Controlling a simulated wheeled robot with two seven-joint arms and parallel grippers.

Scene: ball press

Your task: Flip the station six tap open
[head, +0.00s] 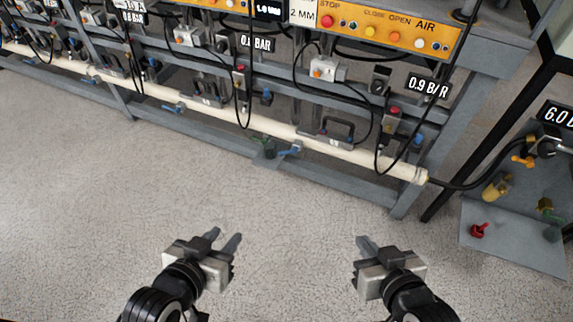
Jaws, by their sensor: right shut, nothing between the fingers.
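A pale pipe (330,152) runs along the low front of a grey frame. Blue lever taps hang along it: one right of centre (290,149), one further left (173,107), another at the far left (90,79). Blue-handled parts also sit higher, such as one (418,140) at the right end. No station number is readable, so I cannot tell which tap is station six's. My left gripper (226,239) is open and empty over the floor, its fingers apart. My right gripper (366,244) is shut and empty. Both are well short of the frame.
An orange button panel (390,34) tops the frame at right. Black hoses (245,100) loop down in front of it. A grey plate (510,243) with a red valve (479,230) and brass fittings stands at right. The floor (290,210) before the frame is clear.

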